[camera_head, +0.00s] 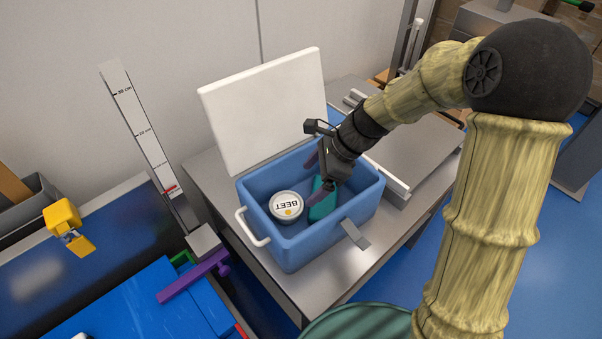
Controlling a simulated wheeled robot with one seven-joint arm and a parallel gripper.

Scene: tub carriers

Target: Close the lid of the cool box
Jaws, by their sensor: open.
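The blue cool box (296,250) stands on a grey table. Its white lid (264,108) is open and stands nearly upright at the back of the box. Inside the box are a round tub marked BEET (287,206) and a teal item (322,200), partly hidden by my gripper. My gripper (321,178) is open and reaches down into the box from the right, its fingers near the teal item. I cannot tell whether the fingers touch it.
A height gauge with a scale (146,130) stands left of the table. A grey plate with rails (412,152) lies right of the box. A blue surface with a purple bar (192,277) is at lower left. The wall is close behind the lid.

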